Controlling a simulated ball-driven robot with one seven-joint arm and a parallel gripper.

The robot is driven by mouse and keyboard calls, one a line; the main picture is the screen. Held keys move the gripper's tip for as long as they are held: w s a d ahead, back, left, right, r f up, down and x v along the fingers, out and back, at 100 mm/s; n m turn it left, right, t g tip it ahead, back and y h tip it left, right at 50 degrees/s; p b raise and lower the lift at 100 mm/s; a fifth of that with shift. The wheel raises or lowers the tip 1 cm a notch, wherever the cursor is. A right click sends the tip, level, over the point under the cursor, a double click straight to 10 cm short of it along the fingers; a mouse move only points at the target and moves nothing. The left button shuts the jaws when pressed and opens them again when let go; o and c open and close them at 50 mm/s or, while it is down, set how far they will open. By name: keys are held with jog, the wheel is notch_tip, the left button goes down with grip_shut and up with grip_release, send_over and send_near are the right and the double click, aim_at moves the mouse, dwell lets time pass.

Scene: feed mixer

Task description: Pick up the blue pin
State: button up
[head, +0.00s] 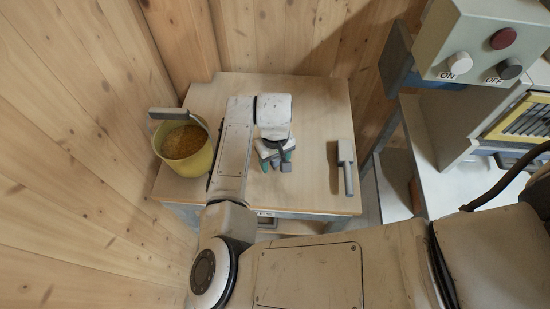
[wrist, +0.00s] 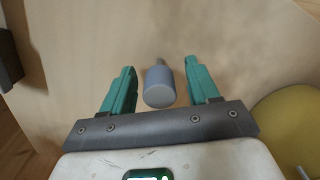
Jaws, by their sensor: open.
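The blue pin (wrist: 159,88) shows in the wrist view as a blue-grey cylinder with a narrower neck at its far end. It is over the pale wooden table top, between the two teal fingers of my gripper (wrist: 160,66). Gaps show on both sides of it, so neither finger visibly touches it. My gripper is open. In the head view my gripper (head: 276,163) is low over the middle of the table (head: 315,110), and the hand and arm make the pin hard to pick out there.
A yellow bucket (head: 176,156) of yellow grain, with a grey bar at its rim, stands at the table's left. It also shows in the wrist view (wrist: 290,120). A grey tool with a handle (head: 346,160) lies at the right. A control box (head: 480,50) is at the upper right.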

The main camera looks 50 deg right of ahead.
jog(key=shift+c, duration=0.2)
jog(key=c, duration=1.1)
grip_shut()
jog(key=shift+r, duration=0.15)
